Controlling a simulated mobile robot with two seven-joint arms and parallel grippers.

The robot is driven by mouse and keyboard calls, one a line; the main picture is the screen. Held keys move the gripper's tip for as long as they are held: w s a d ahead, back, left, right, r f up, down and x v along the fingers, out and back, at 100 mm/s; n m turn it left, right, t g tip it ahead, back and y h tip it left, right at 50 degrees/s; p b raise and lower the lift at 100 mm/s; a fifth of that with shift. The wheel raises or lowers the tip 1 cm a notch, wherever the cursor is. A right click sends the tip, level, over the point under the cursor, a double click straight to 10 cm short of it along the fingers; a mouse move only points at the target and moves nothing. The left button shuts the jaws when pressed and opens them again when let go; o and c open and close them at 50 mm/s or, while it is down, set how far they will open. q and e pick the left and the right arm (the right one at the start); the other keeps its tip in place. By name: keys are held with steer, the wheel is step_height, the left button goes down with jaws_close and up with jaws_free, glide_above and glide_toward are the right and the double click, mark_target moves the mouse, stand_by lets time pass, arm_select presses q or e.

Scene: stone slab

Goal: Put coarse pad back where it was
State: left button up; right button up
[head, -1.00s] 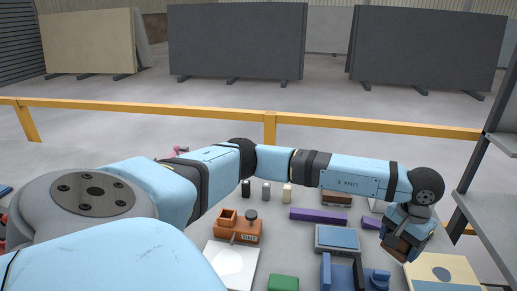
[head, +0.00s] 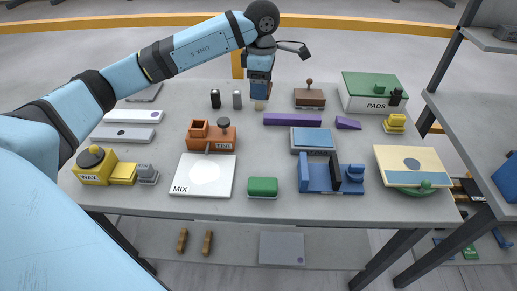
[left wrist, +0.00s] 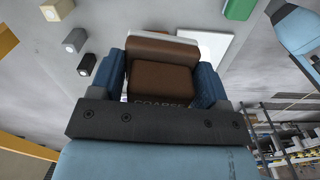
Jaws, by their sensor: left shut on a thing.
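My left gripper (head: 260,88) is shut on the brown coarse pad (left wrist: 160,78). In the left wrist view, the pad sits between the two blue fingers, with part of the word COARSE showing on its edge. In the head view, the gripper points down over the back middle of the table, and only a little brown of the pad (head: 262,91) shows. A green box marked PADS (head: 372,103) stands at the back right, with a dark item at its right front. My right gripper is not in view.
Small dark (head: 215,98), grey (head: 237,99) and beige (head: 259,105) blocks stand near the gripper. A brown knobbed block (head: 309,97) and purple bar (head: 292,119) lie to the right. An orange TINT holder (head: 212,137) and white MIX board (head: 184,178) are in front.

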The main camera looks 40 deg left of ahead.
mark_target(259, 146)
arm_select(q)
steer(key=shift+a+n, duration=0.3)
steer(key=shift+n, duration=0.2)
steer(key=shift+s+a+f, duration=0.1)
steer(key=shift+f, duration=0.05)
steer(key=shift+n, duration=0.3)
step_height(259, 146, down, 20)
steer(key=shift+r, duration=0.25)
steer(key=shift+f, duration=0.2)
steer(key=o, duration=0.9)
steer(key=shift+r, duration=0.1)
steer(key=shift+r, duration=0.1)
